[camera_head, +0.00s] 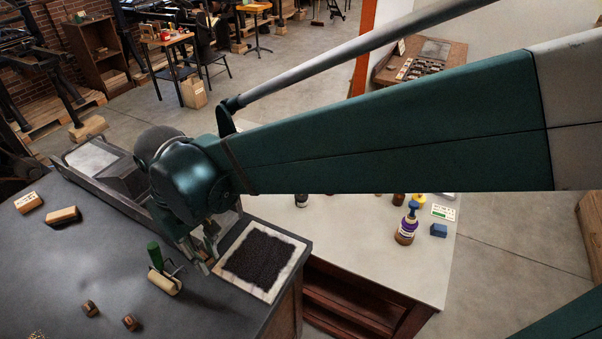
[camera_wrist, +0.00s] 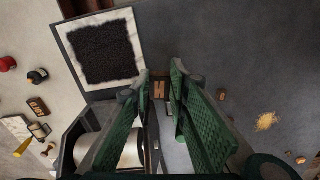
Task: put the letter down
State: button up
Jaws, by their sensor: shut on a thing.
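The letter is a small wooden block with a dark character on its face (camera_wrist: 160,89). It sits between the fingertips of my gripper (camera_wrist: 156,82) in the wrist view. My gripper (camera_head: 207,257) is shut on it, beside the black inked square on its pale slab. In the wrist view the green ribbed fingers lie on either side of the block. In the head view my gripper largely hides the letter. I cannot tell whether the block touches the dark tabletop (camera_head: 215,308).
The pale slab (camera_head: 291,279) lies right of my gripper. Two small wooden blocks (camera_head: 90,308) (camera_head: 130,322) lie nearer the front. Bottles (camera_head: 406,228) stand on the pale table at right. Dark tabletop is clear at the lower middle.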

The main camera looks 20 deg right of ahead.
jog(key=w+d+m+b, duration=0.15)
jog(key=w+d, duration=0.25)
jog(key=w, duration=0.6)
jog(key=w+d+m+b, duration=0.15)
jog(key=w+d, duration=0.25)
jog(key=w, duration=0.6)
jog(key=w+d+m+b, duration=0.2)
jog(key=w+d+m, duration=0.2)
jog(key=w+d, duration=1.15)
notch_tip(320, 180, down, 21)
jog(key=w, duration=0.1)
jog(key=shift+a+f, duration=0.15)
jog(key=shift+a, duration=0.2)
jog(key=shift+f, duration=3.1)
jog(key=shift+f+b, duration=0.1)
jog(key=shift+b, duration=0.2)
jog(key=shift+f, duration=1.8)
